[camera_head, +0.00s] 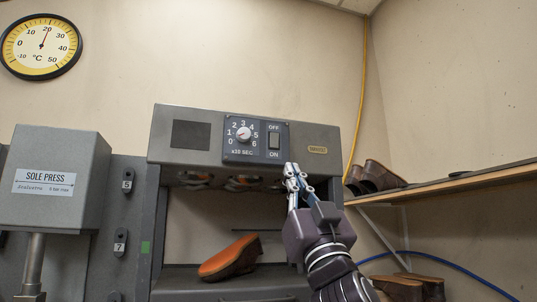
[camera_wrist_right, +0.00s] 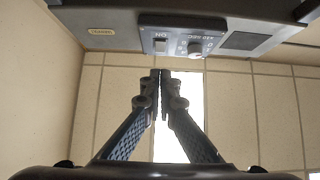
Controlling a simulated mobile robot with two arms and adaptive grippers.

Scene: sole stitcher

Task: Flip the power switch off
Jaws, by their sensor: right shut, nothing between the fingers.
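The power switch (camera_head: 274,141) is a small dark rocker on the control panel of the grey machine (camera_head: 330,128). OFF is printed above it and ON below it. I cannot tell which way the rocker is pressed. In the right wrist view the switch (camera_wrist_right: 160,46) shows upside down beyond the fingertips. My right gripper (camera_head: 291,170) is shut and empty, its fingertips just below and slightly right of the switch in the picture. Its closed fingers also show in the right wrist view (camera_wrist_right: 160,78). Contact with the panel cannot be made out. My left gripper is not in view.
A timer dial (camera_head: 244,134) sits left of the switch. A brown shoe (camera_head: 230,258) lies in the machine's opening. The sole press (camera_head: 62,180) stands at left. A wooden shelf (camera_head: 450,184) with dark shoes (camera_head: 378,177) is at right, near a yellow hose (camera_head: 362,90).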

